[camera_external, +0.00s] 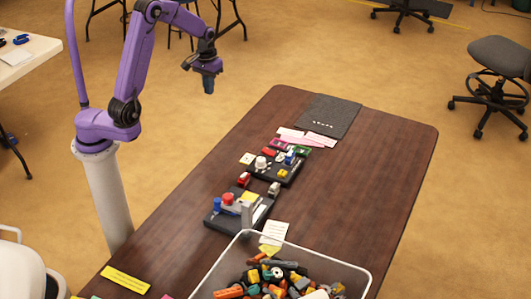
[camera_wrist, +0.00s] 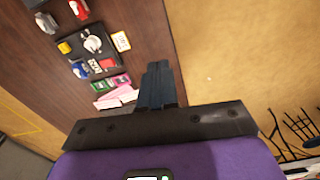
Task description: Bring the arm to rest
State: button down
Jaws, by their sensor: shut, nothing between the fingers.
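My purple arm stands on a pale post to the left of the dark wooden table (camera_external: 385,170). My gripper (camera_external: 208,86) hangs pointing down, well above the floor and beyond the table's left edge. In the wrist view its dark fingers (camera_wrist: 157,85) are together, with nothing between them. The gripper touches nothing in either view.
On the table are two black boards with small parts, a near one (camera_external: 214,220) and a far one (camera_external: 262,176), pink cards (camera_external: 290,133), a dark grey mat (camera_external: 330,116) and a clear bin (camera_external: 362,272) of mixed parts. The table's right side is bare.

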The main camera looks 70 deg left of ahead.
jog(key=s+d+r+n, duration=0.1)
jog(key=s+d, duration=0.1)
jog(key=s, duration=0.6)
jog(key=s+d+r+n, duration=0.2)
jog(key=s+d, duration=0.1)
jog(key=s, duration=0.5)
jog(key=s+d+r+n, duration=0.1)
jog(key=s+d+n, duration=0.1)
jog(key=s, duration=0.6)
jog(key=shift+d+r, duration=0.25)
jog(key=shift+d, duration=0.05)
